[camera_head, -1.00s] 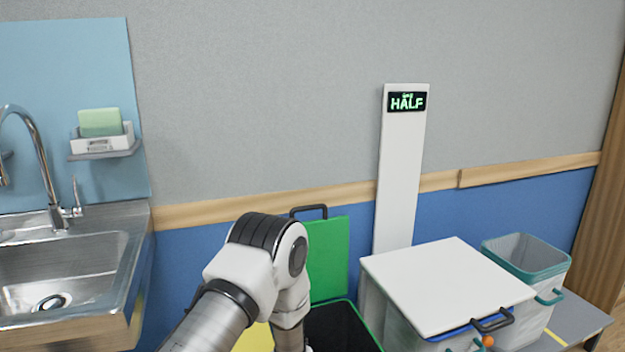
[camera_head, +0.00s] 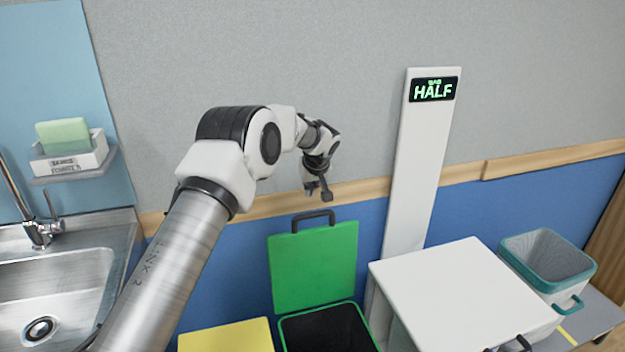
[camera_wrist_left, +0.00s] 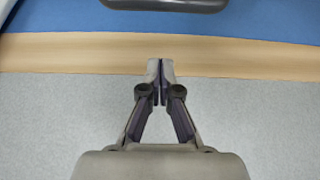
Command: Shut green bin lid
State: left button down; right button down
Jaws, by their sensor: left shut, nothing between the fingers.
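The green bin lid (camera_head: 318,268) stands upright and open against the blue wall, with a dark handle (camera_head: 313,220) on its top edge. The green bin (camera_head: 330,332) below it is open, and its inside is dark. My left gripper (camera_head: 318,193) is above the lid's handle, apart from it, with its fingers pointing down. In the left wrist view my left gripper (camera_wrist_left: 160,68) is shut and empty. Part of the dark handle (camera_wrist_left: 165,4) shows at the top of that view. My right gripper is not in view.
A yellow lid (camera_head: 228,337) is left of the green bin. A white-topped bin (camera_head: 455,290) stands to its right, with an open grey bin (camera_head: 548,258) beyond. A white post with a "HALF" sign (camera_head: 433,89) rises behind. A steel sink (camera_head: 75,285) is at left.

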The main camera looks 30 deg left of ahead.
pick_arm(q)
jog(key=f, duration=0.1)
jog(key=s+d+f+p, duration=0.1)
jog(key=f, duration=0.2)
jog(key=shift+s+d+f, duration=0.15)
jog(key=shift+d+f, duration=0.05)
jog(key=shift+d, duration=0.1)
